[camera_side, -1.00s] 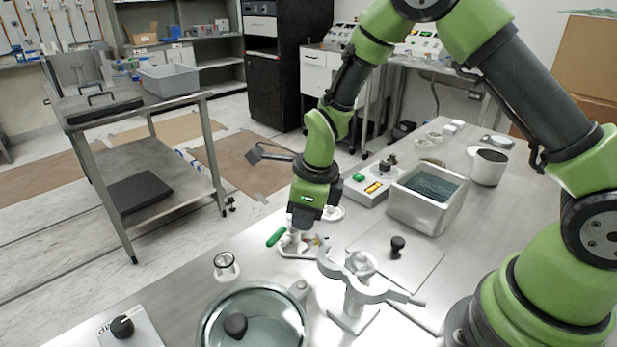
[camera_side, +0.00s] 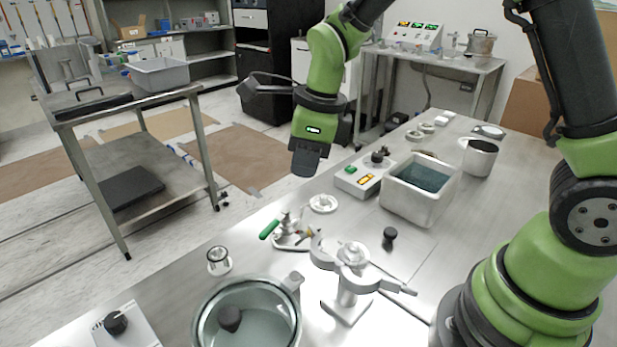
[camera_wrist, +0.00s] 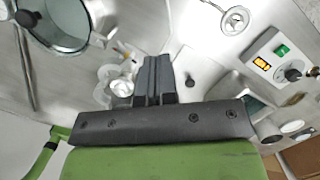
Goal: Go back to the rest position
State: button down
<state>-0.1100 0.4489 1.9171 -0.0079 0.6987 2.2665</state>
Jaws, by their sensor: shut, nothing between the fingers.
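My gripper (camera_side: 308,160) hangs above the steel bench in the side view, pointing down, well clear of everything below it. Its dark fingers are together with nothing between them. They also show closed in the wrist view (camera_wrist: 153,78). Below it on the bench is a small valve assembly with a green handle (camera_side: 270,229). A silver clamp stand (camera_side: 350,256) stands to the right of the valve and also shows in the wrist view (camera_wrist: 118,82).
A glass vessel (camera_side: 248,316) sits at the front, with a small glass jar (camera_side: 219,260) behind it. A control box (camera_side: 362,174), an open metal bath (camera_side: 420,188) and a steel cup (camera_side: 479,157) stand at the right. A cart (camera_side: 130,110) is at the left.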

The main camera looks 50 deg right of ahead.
jog(key=s+d+r+n+t, duration=0.1)
jog(key=s+r+n+t, duration=0.2)
jog(key=s+r+n, duration=0.55)
jog(key=s+d+r+n+t, duration=0.2)
jog(key=s+r+n, duration=0.2)
jog(key=s+n, duration=0.85)
jog(key=w+d+f+n+t+h, duration=0.15)
jog(key=w+d+n, duration=0.25)
jog(key=w+n, duration=0.45)
jog(key=w+d+f+n+h, duration=0.2)
jog(key=w+d+f+n, duration=0.1)
jog(key=w+n, duration=0.5)
jog(key=w+a+f+n+g+y, duration=0.1)
jog(key=a+f+n+y, duration=0.1)
jog(key=f, duration=0.5)
jog(key=w+a+f+n+g+y, duration=0.1)
jog(key=a+f+n+g+y, duration=0.1)
jog(key=a+f+n, duration=0.3)
jog(key=w+a+f+n+g+y, duration=0.1)
jog(key=w+a+f+n+y, duration=0.1)
jog(key=f, duration=0.6)
jog(key=shift+a+f+n+g+y, duration=0.3)
jog(key=shift+a+n+y, duration=0.45)
jog(key=shift+n+y, duration=0.15)
jog(key=w, duration=0.2)
jog(key=w+a+f, duration=0.1)
jog(key=shift+w, duration=0.1)
jog(key=shift+w+a, duration=0.1)
jog(key=shift+w, duration=0.4)
